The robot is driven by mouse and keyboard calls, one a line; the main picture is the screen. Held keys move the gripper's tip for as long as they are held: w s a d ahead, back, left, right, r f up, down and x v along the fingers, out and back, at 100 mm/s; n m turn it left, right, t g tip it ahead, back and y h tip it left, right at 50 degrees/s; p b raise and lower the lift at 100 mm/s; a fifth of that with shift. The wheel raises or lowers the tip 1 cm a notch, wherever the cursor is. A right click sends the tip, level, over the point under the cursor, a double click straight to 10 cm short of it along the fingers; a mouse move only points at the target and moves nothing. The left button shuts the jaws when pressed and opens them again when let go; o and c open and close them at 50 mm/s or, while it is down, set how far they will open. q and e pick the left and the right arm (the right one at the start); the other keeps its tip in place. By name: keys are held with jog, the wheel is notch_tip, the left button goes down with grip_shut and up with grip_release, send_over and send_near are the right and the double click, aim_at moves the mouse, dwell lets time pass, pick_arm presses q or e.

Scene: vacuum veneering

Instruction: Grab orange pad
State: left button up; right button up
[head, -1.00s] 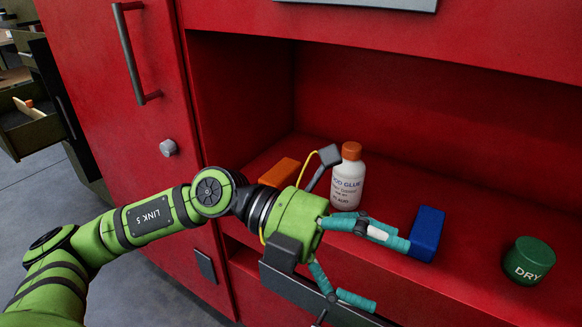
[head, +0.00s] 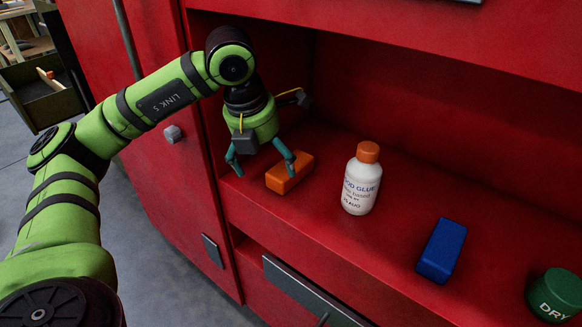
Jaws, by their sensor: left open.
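The orange pad (head: 290,174) lies on the red shelf near its left end. My left gripper (head: 264,170) points down at the pad's left side, with its teal fingers spread open. One finger overlaps the pad in the picture, and the other is to the pad's left near the shelf's front edge. I cannot tell whether a finger touches the pad. The gripper holds nothing. My right gripper is not in view.
A white glue bottle (head: 361,182) with an orange cap stands right of the pad. A blue block (head: 441,251) and a green container marked DRY (head: 556,296) are farther right. The cabinet's side wall is close left of the gripper. A drawer handle (head: 310,295) is below the shelf.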

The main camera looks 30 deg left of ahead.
aim_at(284, 164)
pick_arm(q)
jog(key=w, duration=0.3)
jog(key=shift+w+d, duration=0.15)
jog(key=shift+w, duration=0.15)
jog(key=x, duration=0.5)
jog(key=shift+w, duration=0.2)
jog(key=c, duration=1.2)
